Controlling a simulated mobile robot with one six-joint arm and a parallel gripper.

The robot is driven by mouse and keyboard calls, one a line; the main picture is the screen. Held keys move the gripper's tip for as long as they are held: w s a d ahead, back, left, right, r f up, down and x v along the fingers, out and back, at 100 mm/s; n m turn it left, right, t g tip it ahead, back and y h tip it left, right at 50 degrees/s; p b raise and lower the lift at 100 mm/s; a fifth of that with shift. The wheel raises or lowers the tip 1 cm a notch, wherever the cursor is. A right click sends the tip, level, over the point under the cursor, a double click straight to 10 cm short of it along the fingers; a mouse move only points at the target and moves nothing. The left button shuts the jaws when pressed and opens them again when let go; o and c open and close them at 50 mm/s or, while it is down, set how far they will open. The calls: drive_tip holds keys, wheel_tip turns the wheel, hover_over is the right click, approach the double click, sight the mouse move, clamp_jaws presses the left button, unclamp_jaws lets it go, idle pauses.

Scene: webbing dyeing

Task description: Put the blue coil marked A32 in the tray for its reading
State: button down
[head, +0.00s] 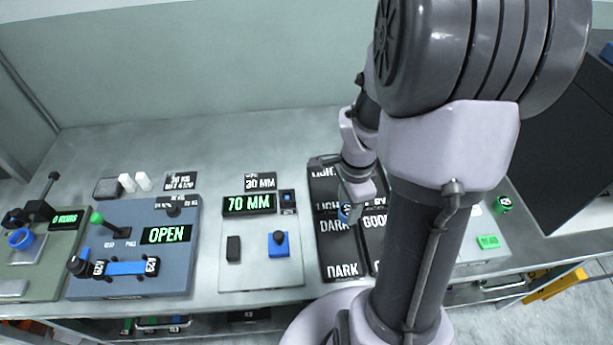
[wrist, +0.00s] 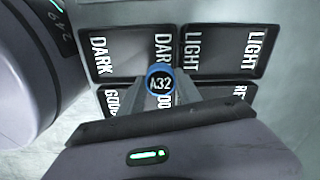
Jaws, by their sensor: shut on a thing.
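My gripper (wrist: 160,88) is shut on the blue coil marked A32 (wrist: 160,82); its label faces the wrist camera. In the head view the coil (head: 346,211) shows small and blue under my gripper (head: 351,201), over the black trays. In the wrist view it appears in front of the trays' meeting edges. The DARK tray (wrist: 122,62) is upper left and the LIGHT tray (wrist: 222,58) upper right. A GOOD tray (wrist: 125,112) is lower left, and another tray (wrist: 215,108), its label partly hidden, lower right. The coil's height above them is unclear.
Left of the trays are a panel with a 70 MM display (head: 249,205), a 30 MM card (head: 261,181) and a blue-grey machine reading OPEN (head: 166,235).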

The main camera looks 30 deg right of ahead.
drive_tip(key=w+d, duration=0.1)
drive_tip(key=w, duration=0.3)
drive_tip(key=w+d+f+b, duration=0.1)
drive_tip(key=w, duration=0.3)
drive_tip(key=w+d, duration=0.1)
drive_tip(key=w, duration=0.3)
drive_tip(key=shift+f+b, duration=0.15)
drive_tip(key=shift+b, duration=0.15)
drive_tip(key=f, duration=0.1)
drive_tip(key=f+b, duration=0.2)
drive_tip(key=f, duration=0.1)
drive_tip(key=shift+w+d, duration=0.1)
drive_tip(key=shift+w, duration=0.15)
drive_tip(key=shift+r, duration=0.25)
drive_tip(key=shift+f, duration=0.1)
drive_tip(key=c, duration=1.3)
unclamp_jaws()
drive_tip(key=shift+f, duration=0.1)
drive_tip(key=o, duration=0.5)
drive_tip(key=shift+c, duration=0.2)
